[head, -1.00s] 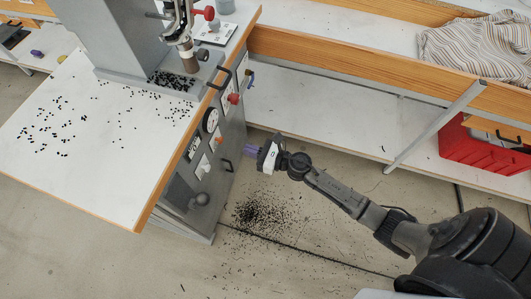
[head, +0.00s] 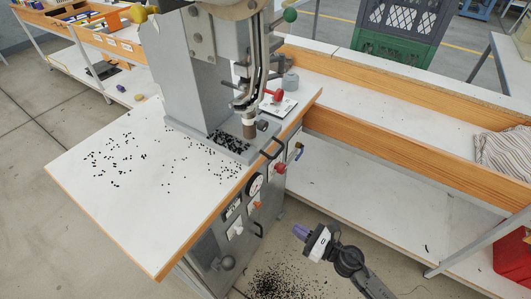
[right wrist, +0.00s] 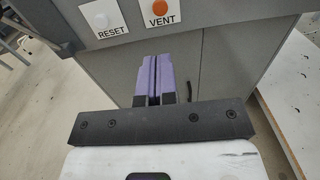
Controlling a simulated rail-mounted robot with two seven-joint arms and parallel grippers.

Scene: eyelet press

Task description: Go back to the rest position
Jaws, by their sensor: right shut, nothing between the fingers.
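My right gripper (head: 300,232) is in the lower right of the head view, in front of the press cabinet (head: 213,262) and below the level of its table top. Its purple fingers (right wrist: 153,80) are together in the right wrist view, with nothing between them. In that view they point at the grey cabinet front, below the RESET label (right wrist: 103,18) and the orange VENT button (right wrist: 160,7). I cannot tell whether they touch the cabinet. My left gripper is not in view.
The eyelet press (head: 205,75) stands on a white table (head: 130,215) with scattered black eyelets. More black bits (head: 270,282) lie on the floor below my right gripper. A workbench with a low shelf (head: 370,180) runs behind it. A red box (head: 515,262) is at the right edge.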

